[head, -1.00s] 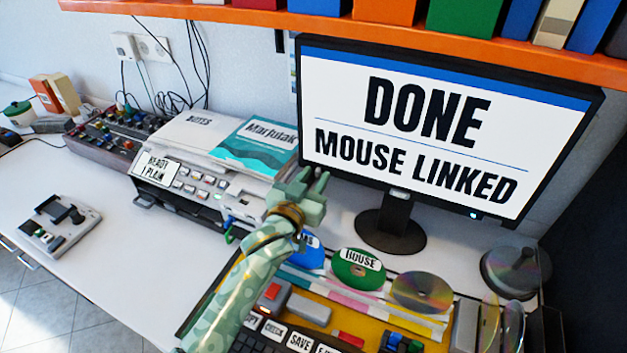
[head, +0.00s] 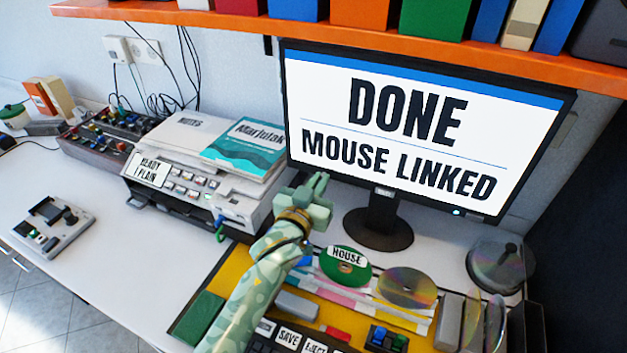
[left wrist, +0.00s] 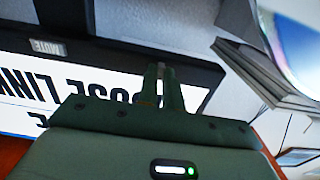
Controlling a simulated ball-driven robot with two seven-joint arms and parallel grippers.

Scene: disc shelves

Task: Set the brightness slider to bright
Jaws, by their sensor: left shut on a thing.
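The black monitor (head: 415,135) stands at the back and shows DONE, MOUSE LINKED. My left gripper (head: 317,186) is at its lower left corner, over the bottom frame. In the left wrist view my left gripper (left wrist: 161,68) has its fingers close together against the monitor's dark frame (left wrist: 110,55). A small greyish piece shows between the fingertips, and they are shut on it. I cannot make out whether it is the brightness slider's knob; no slider track or markings are readable. My right gripper is not in view.
The printer (head: 165,200) with notes and a book on top stands left of my arm. Discs, including a green one (head: 346,266), lie on the yellow mat (head: 235,270). A disc spindle (head: 500,265) stands right. The orange shelf (head: 480,45) hangs above.

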